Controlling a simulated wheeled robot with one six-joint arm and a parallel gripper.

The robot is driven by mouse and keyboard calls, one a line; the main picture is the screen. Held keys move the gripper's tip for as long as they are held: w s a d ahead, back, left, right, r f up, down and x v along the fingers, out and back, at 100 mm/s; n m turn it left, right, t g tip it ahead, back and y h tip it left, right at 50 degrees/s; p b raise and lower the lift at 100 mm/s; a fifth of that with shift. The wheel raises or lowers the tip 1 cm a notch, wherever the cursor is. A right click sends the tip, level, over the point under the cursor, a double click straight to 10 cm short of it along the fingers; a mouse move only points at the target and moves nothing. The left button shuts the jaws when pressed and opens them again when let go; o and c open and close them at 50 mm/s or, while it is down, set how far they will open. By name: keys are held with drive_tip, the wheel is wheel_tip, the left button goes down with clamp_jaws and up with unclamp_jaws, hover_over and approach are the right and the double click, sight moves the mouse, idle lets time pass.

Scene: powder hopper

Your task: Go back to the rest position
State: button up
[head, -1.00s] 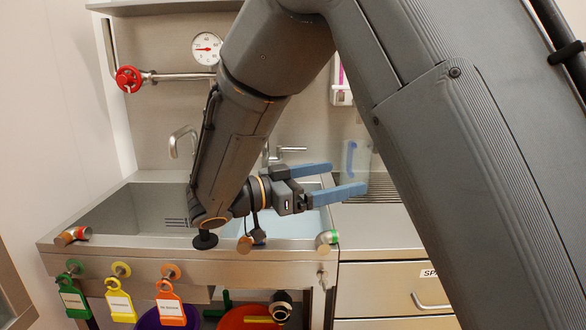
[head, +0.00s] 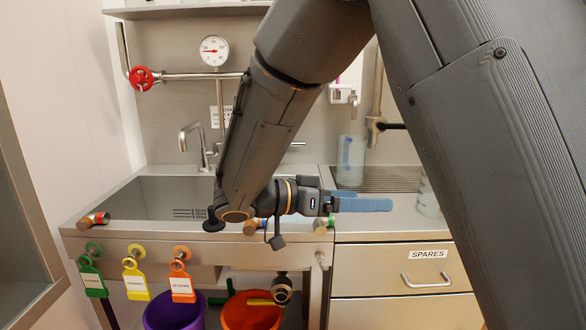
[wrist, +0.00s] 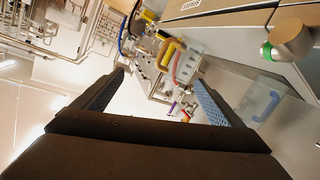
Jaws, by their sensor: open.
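My gripper (head: 362,203) is in front of the sink's right side in the head view, its blue fingers pointing right over the counter. It holds nothing. In the wrist view the two blue-padded fingers (wrist: 152,97) stand wide apart with open air between them. My forearm covers part of the sink in the head view.
A steel sink (head: 150,195) and counter (head: 390,222) lie around my gripper. A clear jug with a blue handle (head: 350,160) stands behind the fingers. A drawer unit marked SPARES (head: 405,265) is below right. Purple (head: 175,312) and orange buckets (head: 250,312) stand under the sink.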

drive_tip(key=s+d+f+n+g+y, duration=0.4)
drive_tip(key=s+d+f+g+y, duration=0.1)
drive_tip(key=s+d+f, duration=0.3)
drive_tip(key=s+a+f+n+y+p, duration=0.1)
drive_tip(key=s+a+f+n+y, duration=0.1)
drive_tip(key=s+f+n+y, duration=0.5)
drive_tip(key=s+y, duration=0.2)
drive_tip(key=y, duration=0.1)
drive_tip(key=shift+s+f+t+p, duration=0.15)
drive_tip(key=shift+f+t+p, duration=0.15)
drive_tip(key=shift+f+p, duration=0.05)
drive_tip(key=shift+a, duration=0.15)
